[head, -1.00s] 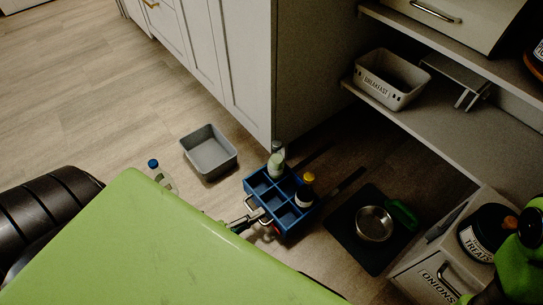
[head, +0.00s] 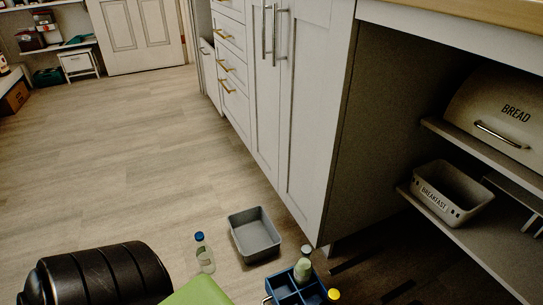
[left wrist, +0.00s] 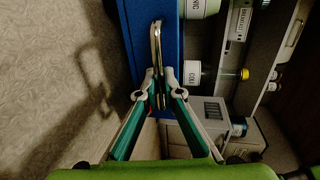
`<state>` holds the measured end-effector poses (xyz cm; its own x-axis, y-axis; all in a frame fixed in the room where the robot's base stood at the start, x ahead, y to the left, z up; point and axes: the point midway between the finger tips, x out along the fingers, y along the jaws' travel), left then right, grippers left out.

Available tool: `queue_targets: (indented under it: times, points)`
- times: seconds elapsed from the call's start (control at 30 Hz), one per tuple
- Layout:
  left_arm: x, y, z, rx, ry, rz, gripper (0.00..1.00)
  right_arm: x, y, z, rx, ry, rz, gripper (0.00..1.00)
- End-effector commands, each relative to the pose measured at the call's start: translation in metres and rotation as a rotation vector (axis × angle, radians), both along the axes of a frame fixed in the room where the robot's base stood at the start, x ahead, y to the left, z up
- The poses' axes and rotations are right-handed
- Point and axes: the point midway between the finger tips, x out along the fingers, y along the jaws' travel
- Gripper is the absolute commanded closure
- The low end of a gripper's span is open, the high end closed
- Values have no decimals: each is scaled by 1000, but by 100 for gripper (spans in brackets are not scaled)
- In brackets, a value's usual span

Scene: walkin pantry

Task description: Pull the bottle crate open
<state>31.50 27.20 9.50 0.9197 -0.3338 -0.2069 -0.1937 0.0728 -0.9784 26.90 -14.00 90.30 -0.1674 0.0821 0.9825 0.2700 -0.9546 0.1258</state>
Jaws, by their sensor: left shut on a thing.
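The blue bottle crate (head: 286,289) is cut off at the bottom edge of the head view, by the cabinet corner. A white-green bottle (head: 303,270) and a yellow-capped bottle (head: 333,295) stand in it. In the left wrist view the crate's blue side (left wrist: 140,22) is at the top, with its metal handle (left wrist: 157,45) sticking out. My left gripper (left wrist: 157,88) is shut on this handle. The fingertips partly hide the handle's near end. In the head view the left gripper is out of frame. My right gripper is in neither view now.
A grey bin (head: 254,238) and a clear blue-capped bottle (head: 204,254) stand on the floor left of the crate. A breakfast basket (head: 447,193) and a bread box (head: 500,112) are on shelves at right. Open floor lies to the left.

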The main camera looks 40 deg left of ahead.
Motion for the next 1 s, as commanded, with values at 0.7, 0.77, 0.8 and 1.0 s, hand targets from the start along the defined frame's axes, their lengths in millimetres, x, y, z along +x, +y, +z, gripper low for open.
queue_targets:
  times: [0.7, 0.77, 0.8, 1.0]
  points:
    - [-47, 16, 9, 1, 7, 0, 86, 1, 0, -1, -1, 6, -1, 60]
    - [-59, 21, 11, 1, 7, 0, 86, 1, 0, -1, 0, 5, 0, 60]
    - [-67, 23, 13, 0, 6, 0, 86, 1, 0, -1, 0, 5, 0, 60]
    - [-98, 35, 21, 1, 4, 0, 86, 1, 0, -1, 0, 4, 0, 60]
